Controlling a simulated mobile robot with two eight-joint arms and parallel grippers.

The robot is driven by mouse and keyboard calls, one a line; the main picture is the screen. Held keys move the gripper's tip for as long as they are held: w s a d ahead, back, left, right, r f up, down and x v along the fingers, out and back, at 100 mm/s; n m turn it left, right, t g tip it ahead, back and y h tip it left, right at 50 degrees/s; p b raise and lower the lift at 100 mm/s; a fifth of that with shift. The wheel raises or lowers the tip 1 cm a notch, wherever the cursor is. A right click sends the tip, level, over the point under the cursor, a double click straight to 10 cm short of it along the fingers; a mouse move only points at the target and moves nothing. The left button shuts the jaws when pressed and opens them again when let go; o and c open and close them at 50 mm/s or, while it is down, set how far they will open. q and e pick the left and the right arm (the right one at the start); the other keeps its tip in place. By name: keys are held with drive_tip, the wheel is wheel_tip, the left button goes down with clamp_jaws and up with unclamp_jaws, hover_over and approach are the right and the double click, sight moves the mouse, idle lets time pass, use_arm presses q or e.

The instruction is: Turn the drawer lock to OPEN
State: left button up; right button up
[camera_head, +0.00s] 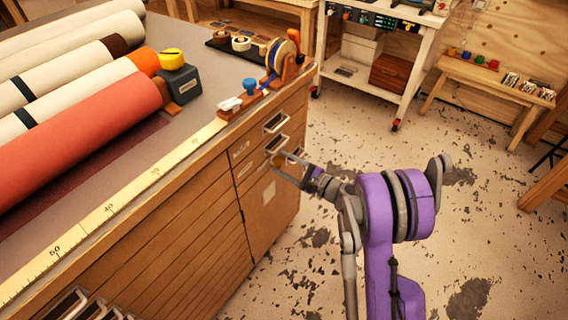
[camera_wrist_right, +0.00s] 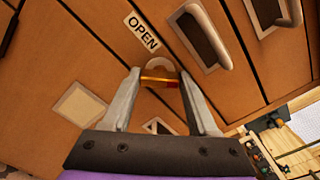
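The drawer lock (camera_wrist_right: 160,78) is a brass-coloured bar with a red part, in front of a pale round plate on the wooden cabinet front. The OPEN label (camera_wrist_right: 142,32) is above and left of it in the right wrist view. A second label, its text unreadable, is partly hidden low between the fingers. My right gripper (camera_wrist_right: 160,76) has its fingers apart, one on each side of the lock, with the bar lying across the gap; whether they press on it cannot be told. In the head view my right gripper (camera_head: 283,160) is at the cabinet's end. My left gripper is out of view.
Drawer handles (camera_wrist_right: 198,36) jut out above and right of the lock. A blank pale plate (camera_wrist_right: 80,104) is left of the fingers. The worktop carries large rolls (camera_head: 85,122) and a tape dispenser (camera_head: 283,62). The floor (camera_head: 325,150) right of the cabinet is clear.

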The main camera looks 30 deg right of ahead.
drive_tip(key=c, duration=0.7)
drive_tip(key=shift+c, duration=0.2)
drive_tip(key=shift+n, duration=0.3)
drive_tip(key=n, duration=1.3)
drive_tip(key=shift+f, duration=0.1)
drive_tip(key=shift+n, duration=2.2)
